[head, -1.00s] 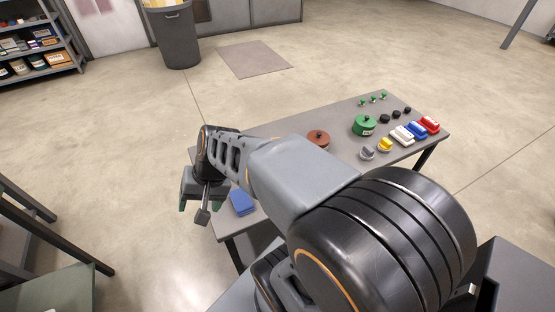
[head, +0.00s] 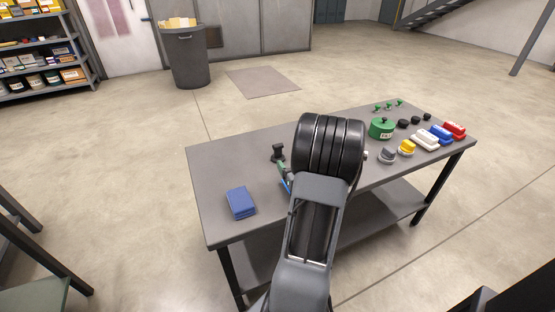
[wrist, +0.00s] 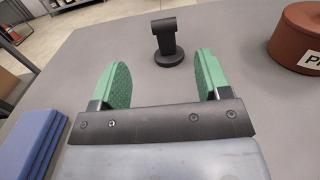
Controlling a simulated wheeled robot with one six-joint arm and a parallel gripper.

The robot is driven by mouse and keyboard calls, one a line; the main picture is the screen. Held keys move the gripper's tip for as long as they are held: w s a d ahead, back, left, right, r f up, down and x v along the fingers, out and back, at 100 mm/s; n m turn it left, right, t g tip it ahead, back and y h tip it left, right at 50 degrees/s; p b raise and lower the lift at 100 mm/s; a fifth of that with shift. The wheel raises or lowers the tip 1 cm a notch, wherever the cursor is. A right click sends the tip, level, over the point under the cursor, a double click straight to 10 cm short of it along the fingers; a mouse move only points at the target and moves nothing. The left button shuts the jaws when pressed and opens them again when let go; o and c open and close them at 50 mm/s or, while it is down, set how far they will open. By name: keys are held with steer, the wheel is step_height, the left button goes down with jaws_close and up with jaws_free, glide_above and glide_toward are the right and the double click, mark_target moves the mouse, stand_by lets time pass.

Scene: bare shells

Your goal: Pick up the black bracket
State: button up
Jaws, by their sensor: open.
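The black bracket (head: 278,153) stands upright on the grey table (head: 225,160), left of my arm in the head view. In the wrist view the bracket (wrist: 166,42) shows a round base, a post and a short cylindrical top. My gripper (wrist: 164,68) has green pads spread wide apart with nothing between them. The bracket stands beyond the fingertips, roughly in line with the gap and a little right of its middle. In the head view my arm hides most of the gripper; a bit of green shows beside the bracket.
A blue block (head: 240,202) lies near the table's front left; it also shows in the wrist view (wrist: 30,145). A brown lidded pot (wrist: 298,40) stands right of the bracket. A green pot (head: 381,129) and several small coloured items sit at the right. Table around the bracket is clear.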

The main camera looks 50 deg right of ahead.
mark_target(279, 147)
steer(key=x, duration=0.8)
steer(key=shift+w+f+b, duration=0.2)
steer(key=shift+f+b, duration=0.2)
steer(key=shift+d+b+x, duration=0.15)
steer(key=shift+b+x, duration=0.05)
steer(key=shift+x, duration=1.2)
steer(key=shift+d+b+x, duration=0.1)
steer(key=shift+b+x, duration=0.05)
steer(key=shift+x, duration=1.2)
steer(key=shift+s, duration=0.15)
steer(key=c, duration=1)
steer(key=shift+r, duration=0.1)
steer(key=shift+c, duration=0.8)
